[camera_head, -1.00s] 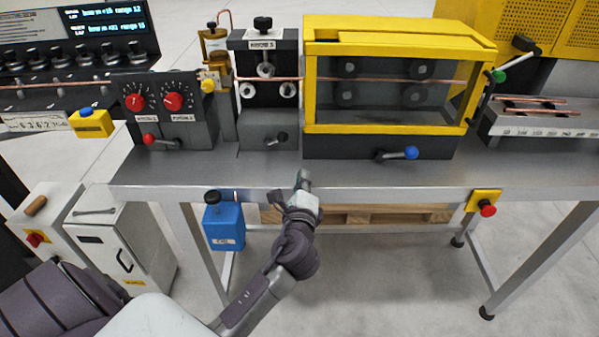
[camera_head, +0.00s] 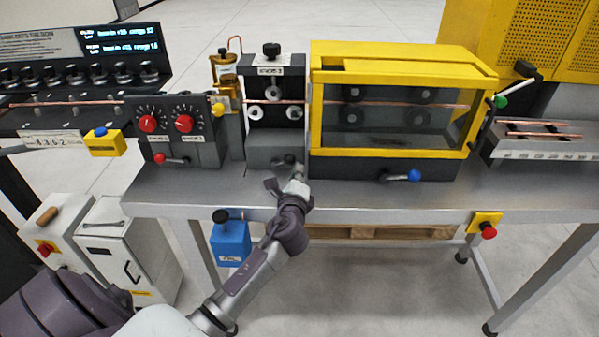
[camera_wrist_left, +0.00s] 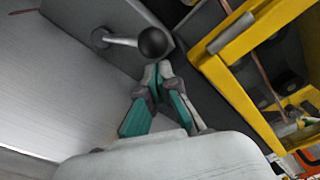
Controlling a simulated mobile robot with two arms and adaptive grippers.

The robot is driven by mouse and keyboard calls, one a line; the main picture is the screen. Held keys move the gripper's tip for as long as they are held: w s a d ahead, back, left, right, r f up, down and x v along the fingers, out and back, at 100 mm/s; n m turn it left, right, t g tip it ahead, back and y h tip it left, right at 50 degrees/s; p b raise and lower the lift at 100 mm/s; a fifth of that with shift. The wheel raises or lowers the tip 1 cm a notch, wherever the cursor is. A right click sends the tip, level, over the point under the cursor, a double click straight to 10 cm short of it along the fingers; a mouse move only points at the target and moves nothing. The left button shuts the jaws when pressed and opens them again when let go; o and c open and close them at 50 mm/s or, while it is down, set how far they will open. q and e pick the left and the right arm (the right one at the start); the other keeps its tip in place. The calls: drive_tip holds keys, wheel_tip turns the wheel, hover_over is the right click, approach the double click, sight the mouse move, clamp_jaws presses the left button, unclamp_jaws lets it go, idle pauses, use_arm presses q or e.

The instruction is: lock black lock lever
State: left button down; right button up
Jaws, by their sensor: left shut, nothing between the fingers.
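The black lock lever (camera_head: 289,160) is on the front of the dark grey roller unit (camera_head: 262,148), low down. In the left wrist view it is a black ball (camera_wrist_left: 153,42) on a light metal stem that points left to its pivot on the unit's face. My left gripper (camera_head: 299,170) is just in front of the lever, over the table's front part. In the left wrist view its fingertips (camera_wrist_left: 157,70) are together and empty, close below the black ball. I cannot tell whether they touch it. My right gripper is not in view.
The yellow-framed enclosure (camera_head: 380,178) with a blue-knobbed lever (camera_head: 413,175) stands close right of the gripper. A dial box (camera_head: 205,150) with a red-knobbed lever (camera_head: 160,158) stands to the left. The steel table (camera_head: 210,188) is clear in front of them.

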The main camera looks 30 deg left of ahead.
sight(290, 159)
use_arm(q)
drive_tip(key=shift+s+a+r+n, duration=0.2)
drive_tip(key=shift+r+n, duration=0.15)
drive_tip(key=shift+n, duration=0.25)
drive_tip(key=shift+a+r+n, duration=0.2)
drive_tip(key=shift+r+n, duration=0.15)
drive_tip(key=shift+n, duration=0.25)
drive_tip(key=n, duration=0.1)
drive_tip(key=a+r+n+b, duration=0.1)
drive_tip(key=shift+s+n, duration=0.3)
drive_tip(key=shift+s, duration=0.1)
drive_tip(key=shift+s+a+r+n+t+y+b, duration=0.15)
drive_tip(key=shift+s+a+n, duration=0.85)
drive_tip(key=shift+n, duration=1.35)
drive_tip(key=shift+s+a+r+n+t+y+b, duration=0.1)
drive_tip(key=shift+s+a+n+y+b, duration=0.3)
drive_tip(key=shift+a+n, duration=1.5)
drive_tip(key=shift+s+a+r+n+t+y, duration=0.1)
drive_tip(key=shift+s+a+n, duration=0.7)
drive_tip(key=shift+n, duration=1.95)
